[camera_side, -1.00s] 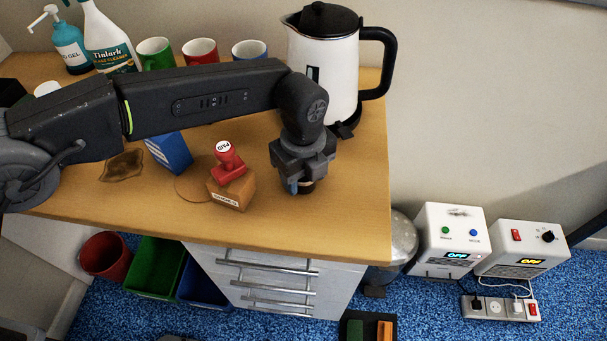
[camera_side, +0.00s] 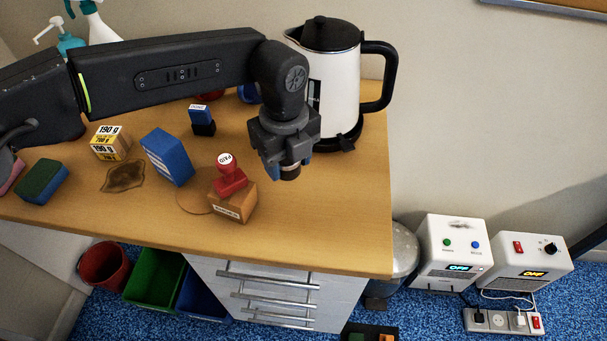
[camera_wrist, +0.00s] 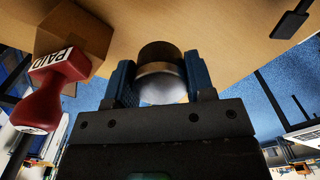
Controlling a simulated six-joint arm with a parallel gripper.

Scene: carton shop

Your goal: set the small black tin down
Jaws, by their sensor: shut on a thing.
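The small black tin (camera_wrist: 160,57) is between my gripper's two blue fingers in the wrist view, dark around the side with a pale, shiny end towards the camera. My gripper (camera_side: 286,170) is shut on it and points down over the right part of the wooden counter. In the side view, only a small dark part of the tin (camera_side: 291,173) shows below the fingers. I cannot tell whether its lower end touches the counter.
A red PAID stamp (camera_side: 231,178) sits on a brown carton (camera_side: 233,205) left of my gripper. A white kettle (camera_side: 337,85) stands behind it. A blue box (camera_side: 167,156) is farther left. The counter (camera_side: 335,215) is bare in front and right.

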